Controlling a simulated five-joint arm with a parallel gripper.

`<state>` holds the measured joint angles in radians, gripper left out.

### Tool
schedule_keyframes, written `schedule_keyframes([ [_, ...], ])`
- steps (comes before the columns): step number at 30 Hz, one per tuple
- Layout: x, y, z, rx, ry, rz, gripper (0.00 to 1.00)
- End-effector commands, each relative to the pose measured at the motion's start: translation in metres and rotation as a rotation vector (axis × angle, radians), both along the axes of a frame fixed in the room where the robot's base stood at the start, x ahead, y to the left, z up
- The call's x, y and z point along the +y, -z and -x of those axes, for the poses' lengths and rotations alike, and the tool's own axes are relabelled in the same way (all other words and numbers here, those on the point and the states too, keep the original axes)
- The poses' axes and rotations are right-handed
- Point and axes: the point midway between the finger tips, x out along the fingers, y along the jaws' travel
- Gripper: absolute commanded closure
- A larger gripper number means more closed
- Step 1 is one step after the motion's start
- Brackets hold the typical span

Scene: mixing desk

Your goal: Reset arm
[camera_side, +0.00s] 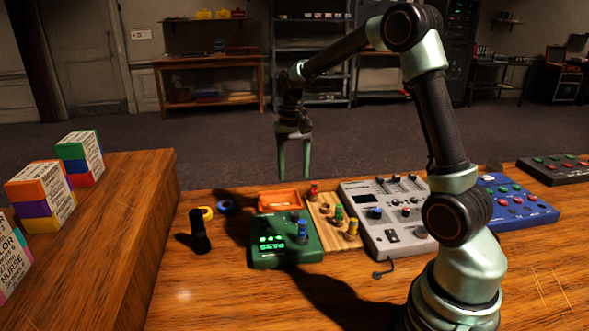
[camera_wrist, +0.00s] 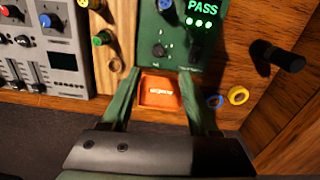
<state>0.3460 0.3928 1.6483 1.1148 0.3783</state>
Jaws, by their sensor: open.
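My gripper (camera_side: 294,158) points straight down, raised above the back part of the desk. Its two green fingers are apart with nothing between them. In the wrist view my gripper (camera_wrist: 158,82) is also open, its fingers spread on either side of an orange tray (camera_wrist: 158,101). In the side view the orange tray (camera_side: 280,201) lies behind a green box (camera_side: 285,252) with a lit display and a blue knob. In the wrist view the green box (camera_wrist: 176,35) shows "PASS" and several green lights. My gripper touches neither.
A wooden peg board (camera_side: 325,228) and a grey mixer (camera_side: 385,243) stand right of the green box. A blue button panel (camera_side: 517,212) is farther right. A raised wooden block (camera_side: 110,230) carries stacked boxes.

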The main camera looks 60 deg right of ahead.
Motion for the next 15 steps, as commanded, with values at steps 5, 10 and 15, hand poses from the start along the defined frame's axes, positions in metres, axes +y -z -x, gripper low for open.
schedule_keyframes([
  [5,0.024,-0.028,0.009,-0.066,-0.093,0.023,0.39],
  [10,0.059,-0.059,0.031,-0.159,-0.234,0.056,0.39],
  [15,0.09,-0.08,0.058,-0.253,-0.375,0.09,0.39],
])
